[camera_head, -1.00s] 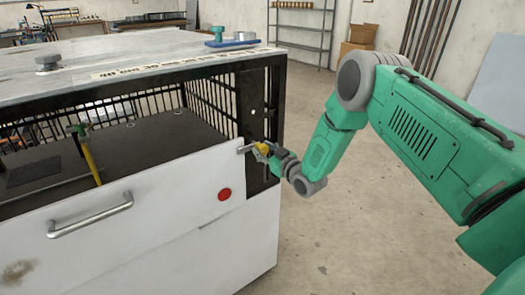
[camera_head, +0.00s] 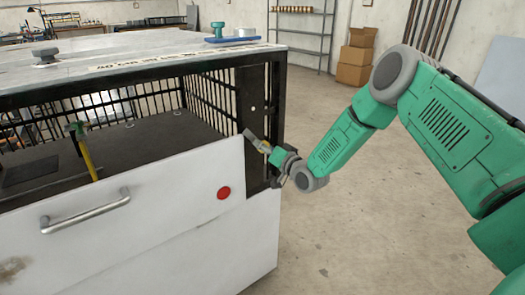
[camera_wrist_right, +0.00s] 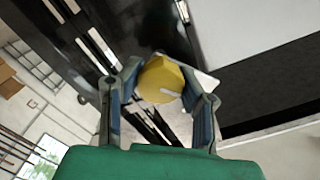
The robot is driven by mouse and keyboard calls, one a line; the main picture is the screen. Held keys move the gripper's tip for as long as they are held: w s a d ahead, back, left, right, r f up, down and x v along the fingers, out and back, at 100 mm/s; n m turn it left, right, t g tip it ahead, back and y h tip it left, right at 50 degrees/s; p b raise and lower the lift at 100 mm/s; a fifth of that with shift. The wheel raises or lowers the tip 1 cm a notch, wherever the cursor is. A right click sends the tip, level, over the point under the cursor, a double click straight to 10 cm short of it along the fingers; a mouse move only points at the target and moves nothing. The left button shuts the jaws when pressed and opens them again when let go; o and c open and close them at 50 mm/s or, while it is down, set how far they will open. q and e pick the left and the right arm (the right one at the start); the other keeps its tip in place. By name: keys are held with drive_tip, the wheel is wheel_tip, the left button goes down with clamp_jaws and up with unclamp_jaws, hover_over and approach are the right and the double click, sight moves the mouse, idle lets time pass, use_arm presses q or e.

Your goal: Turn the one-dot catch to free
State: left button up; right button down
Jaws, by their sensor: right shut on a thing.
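The catch has a grey bar (camera_head: 252,138) and a yellow knob, on the dark post at the top right corner of the white front panel (camera_head: 150,190). The bar slants up to the left, over the post. My right gripper (camera_head: 271,152) comes from the right and is shut on the knob. In the right wrist view the yellow knob (camera_wrist_right: 160,80) sits between the two fingers, with a pale streak on its face. A pale dot shows on the post above the catch. My left gripper is in neither view.
A yellow rod with a green head (camera_head: 84,150) stands at the panel's top edge. The panel bears a handle (camera_head: 86,212) and a red disc (camera_head: 224,193). A green knob and blue item (camera_head: 232,40) lie on top. Floor to the right is clear.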

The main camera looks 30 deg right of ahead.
drive_tip(key=m+b, duration=0.1)
drive_tip(key=m, duration=0.2)
drive_tip(key=shift+s+d+f+m+b, duration=0.1)
drive_tip(key=shift+f+m+b, duration=0.25)
drive_tip(key=shift+f+m, duration=0.05)
drive_tip(key=shift+m+b, duration=1.05)
drive_tip(key=shift+m, duration=0.85)
drive_tip(key=c, duration=1.1)
unclamp_jaws()
drive_tip(key=shift+o, duration=0.2)
drive_tip(key=shift+d, duration=0.15)
drive_tip(key=shift+r, duration=0.1)
